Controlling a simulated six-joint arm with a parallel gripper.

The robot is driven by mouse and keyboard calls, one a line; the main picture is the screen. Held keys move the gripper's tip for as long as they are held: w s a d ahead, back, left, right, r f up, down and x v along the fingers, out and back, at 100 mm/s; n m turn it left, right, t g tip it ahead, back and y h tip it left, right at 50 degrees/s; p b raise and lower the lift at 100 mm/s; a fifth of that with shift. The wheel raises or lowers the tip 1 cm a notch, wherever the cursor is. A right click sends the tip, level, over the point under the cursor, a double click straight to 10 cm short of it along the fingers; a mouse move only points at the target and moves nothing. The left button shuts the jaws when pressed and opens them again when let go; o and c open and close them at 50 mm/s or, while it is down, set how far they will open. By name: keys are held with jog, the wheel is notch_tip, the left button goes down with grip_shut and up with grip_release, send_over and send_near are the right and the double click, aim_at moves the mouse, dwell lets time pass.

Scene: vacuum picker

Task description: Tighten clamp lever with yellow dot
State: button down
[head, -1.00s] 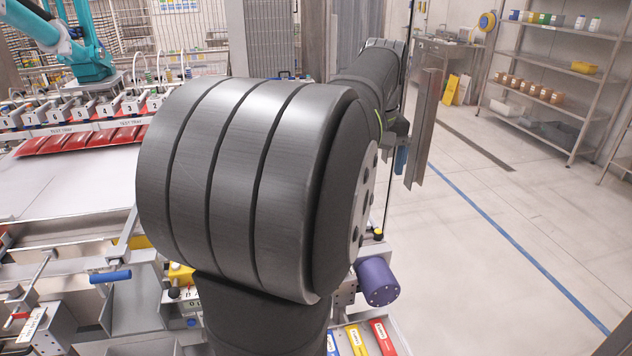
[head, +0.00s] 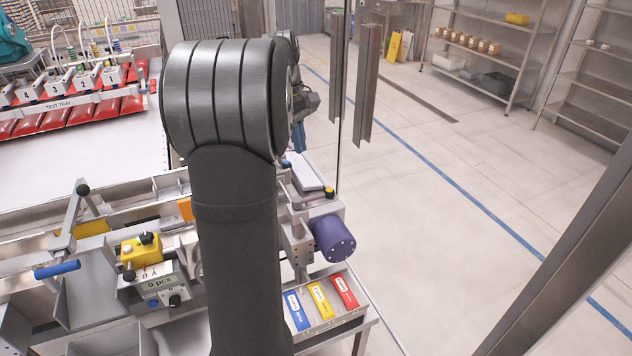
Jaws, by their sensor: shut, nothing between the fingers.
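A small yellow dot (head: 329,189) shows at the right end of the machine, on a small dark part just above the purple cylinder. I cannot make out the lever's shape or how far it is turned. A light grey flat plate (head: 306,173) lies just left of it. My gripper (head: 299,138) shows small, with blue fingers, beyond my large dark arm. It looks shut and empty, and appears above and left of the yellow dot, apart from it. My arm hides part of the machine.
A purple cylinder (head: 334,240) sticks out at the machine's right end. Blue, yellow and red labelled blocks (head: 319,300) lie on a low shelf. A blue-handled lever (head: 57,269) and yellow control box (head: 141,251) stand left. A thin upright post (head: 341,90) stands near the gripper. Floor right is open.

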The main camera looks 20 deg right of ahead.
aim_at(315, 197)
jog(key=shift+w+a+f+n+g, duration=0.2)
jog(key=shift+w+f+n, duration=0.1)
jog(key=shift+w+f, duration=0.2)
jog(key=shift+w+a+f+n+g, duration=0.1)
jog(key=shift+w+f+n+g, duration=0.15)
jog(key=shift+w+f, duration=0.2)
jog(key=s+d+f, duration=0.3)
jog(key=s+f, duration=0.2)
jog(key=f, duration=0.4)
jog(key=shift+s+d, duration=0.25)
jog(key=shift+d, duration=0.05)
jog(key=shift+s+d+m, duration=0.1)
jog(key=shift+s+m, duration=0.05)
jog(key=shift+m, duration=0.1)
